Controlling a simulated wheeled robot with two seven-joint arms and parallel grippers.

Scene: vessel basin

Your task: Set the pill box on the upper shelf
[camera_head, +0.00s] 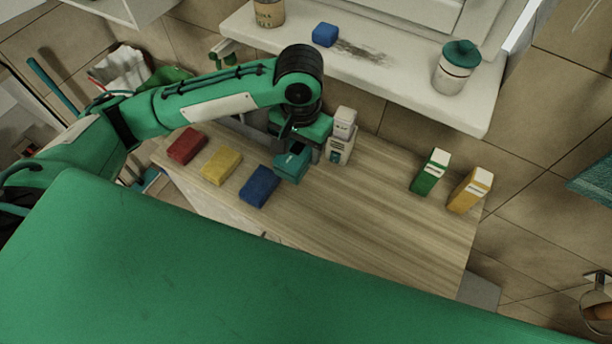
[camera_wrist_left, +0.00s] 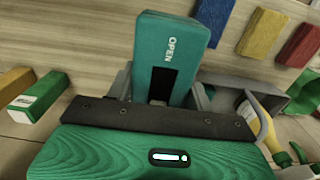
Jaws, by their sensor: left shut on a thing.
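The teal pill box (camera_head: 291,164), with "OPEN" printed on its face, is held by my left gripper (camera_head: 297,147) over the wooden counter. In the left wrist view the pill box (camera_wrist_left: 172,48) sticks out between the fingers of my left gripper (camera_wrist_left: 165,88), which is shut on it. In the head view the arm and gripper partly cover it, and I cannot tell whether its lower end touches the counter. The upper shelf (camera_head: 400,75) is a pale ledge along the wall, above and behind the counter. My right gripper is not in view.
Red (camera_head: 187,146), yellow (camera_head: 221,165) and blue (camera_head: 260,185) blocks lie left of the pill box. A white container (camera_head: 341,146) stands close on its right. Green (camera_head: 429,174) and orange (camera_head: 469,191) boxes stand farther right. The shelf holds a canister (camera_head: 269,13), blue block (camera_head: 325,35) and lidded jar (camera_head: 454,70).

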